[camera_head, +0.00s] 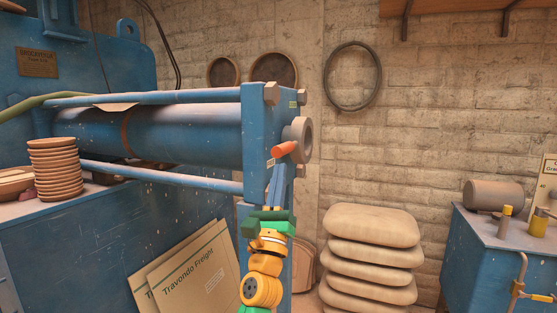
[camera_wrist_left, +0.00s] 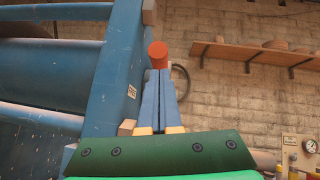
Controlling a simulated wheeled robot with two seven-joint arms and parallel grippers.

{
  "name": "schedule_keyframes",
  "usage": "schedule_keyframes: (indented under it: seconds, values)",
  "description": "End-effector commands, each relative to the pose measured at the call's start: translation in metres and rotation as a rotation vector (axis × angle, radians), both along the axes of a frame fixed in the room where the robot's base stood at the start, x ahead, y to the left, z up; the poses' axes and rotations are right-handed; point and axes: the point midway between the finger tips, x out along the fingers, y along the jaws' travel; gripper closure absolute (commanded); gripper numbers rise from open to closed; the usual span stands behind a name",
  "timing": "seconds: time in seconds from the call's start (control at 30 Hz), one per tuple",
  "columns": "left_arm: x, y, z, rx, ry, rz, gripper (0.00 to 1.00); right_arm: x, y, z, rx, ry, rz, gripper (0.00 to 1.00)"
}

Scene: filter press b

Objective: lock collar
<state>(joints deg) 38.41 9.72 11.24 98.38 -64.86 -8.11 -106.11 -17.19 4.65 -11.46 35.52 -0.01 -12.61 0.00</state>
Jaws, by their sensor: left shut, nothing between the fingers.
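The collar (camera_head: 303,140) is a thick grey ring on the outer face of the blue press end plate (camera_head: 256,138). A red-orange handle (camera_head: 285,149) sticks out beside the collar, and its round end (camera_wrist_left: 157,49) shows in the wrist view. My left gripper (camera_head: 279,171) comes up from below with its blue fingers together and empty. Its fingertips are just under the handle in the head view; in the wrist view they (camera_wrist_left: 160,76) point at its end. I cannot tell whether they touch it. My right gripper is in neither view.
Blue tie rods (camera_head: 160,178) and a large cylinder (camera_head: 190,135) run left from the end plate. Stacked bowls (camera_head: 55,168) stand at left. Cardboard sheets (camera_head: 190,270) lean below. Sacks (camera_head: 371,228) are piled right of my arm, and a blue bench (camera_head: 480,260) stands far right.

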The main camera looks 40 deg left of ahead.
Motion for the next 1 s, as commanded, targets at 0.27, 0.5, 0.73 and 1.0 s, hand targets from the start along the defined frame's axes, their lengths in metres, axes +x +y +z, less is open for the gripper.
schedule_keyframes:
  seconds: [0.27, 0.5, 0.73, 1.0]
  values:
    - [0.0, 0.001, 0.006, 0.0, 0.001, 0.0, 1.0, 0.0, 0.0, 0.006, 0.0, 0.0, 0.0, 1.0]
    - [-0.001, 0.001, 0.008, 0.0, 0.001, 0.0, 1.0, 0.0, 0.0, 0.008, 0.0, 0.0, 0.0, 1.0]
    - [-0.003, 0.001, 0.027, 0.001, 0.002, 0.001, 1.0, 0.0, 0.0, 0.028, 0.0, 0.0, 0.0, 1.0]
    - [-0.003, 0.0, 0.059, 0.0, 0.0, -0.001, 1.0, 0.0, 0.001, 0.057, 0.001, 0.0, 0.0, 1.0]
